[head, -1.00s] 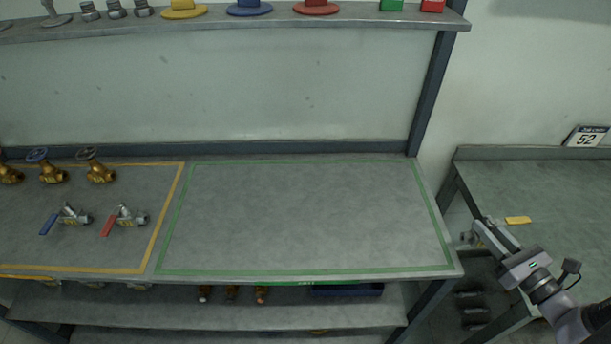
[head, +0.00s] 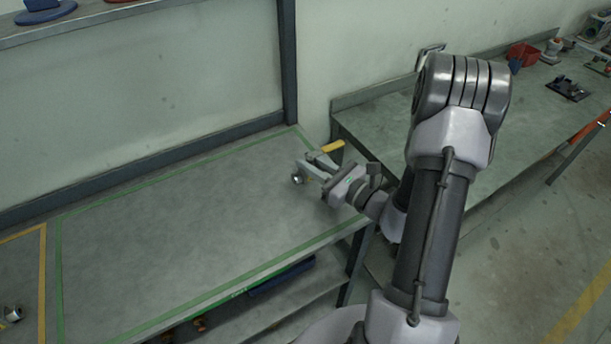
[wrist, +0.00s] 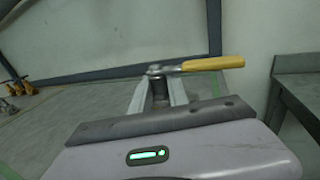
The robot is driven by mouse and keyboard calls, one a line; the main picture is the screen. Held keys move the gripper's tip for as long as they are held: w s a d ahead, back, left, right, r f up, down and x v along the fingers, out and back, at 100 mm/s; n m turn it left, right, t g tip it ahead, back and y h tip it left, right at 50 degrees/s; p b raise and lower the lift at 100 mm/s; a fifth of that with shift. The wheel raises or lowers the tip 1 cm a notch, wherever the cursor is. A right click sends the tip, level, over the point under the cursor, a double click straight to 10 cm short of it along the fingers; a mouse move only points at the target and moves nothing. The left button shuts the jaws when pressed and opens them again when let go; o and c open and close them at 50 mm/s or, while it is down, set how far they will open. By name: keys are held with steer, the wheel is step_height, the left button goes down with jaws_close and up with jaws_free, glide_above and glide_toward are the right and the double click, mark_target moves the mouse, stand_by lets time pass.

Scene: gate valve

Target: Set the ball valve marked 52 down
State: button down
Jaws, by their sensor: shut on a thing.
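The ball valve has a yellow lever handle (wrist: 212,63) and a metal body (wrist: 160,87), seen in the wrist view. My gripper (head: 311,170) is shut on the valve body, with one finger on each side and the yellow lever pointing right above the fingers. In the head view the yellow lever (head: 332,147) and a round metal end (head: 298,179) show at the fingers, over the right end of the green-outlined bench area (head: 190,210). I cannot tell whether the valve touches the bench. No number 52 is readable on the valve.
The green-outlined area is bare. A yellow-outlined area (head: 20,265) lies to its left, with part of a metal fitting (head: 12,314). A dark post (head: 288,60) rises behind.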

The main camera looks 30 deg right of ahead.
steer(key=shift+w+a, duration=0.15)
steer(key=shift+a, duration=0.3)
steer(key=shift+f+b, duration=1.15)
steer(key=shift+f, duration=0.75)
steer(key=c, duration=1.3)
jaws_free()
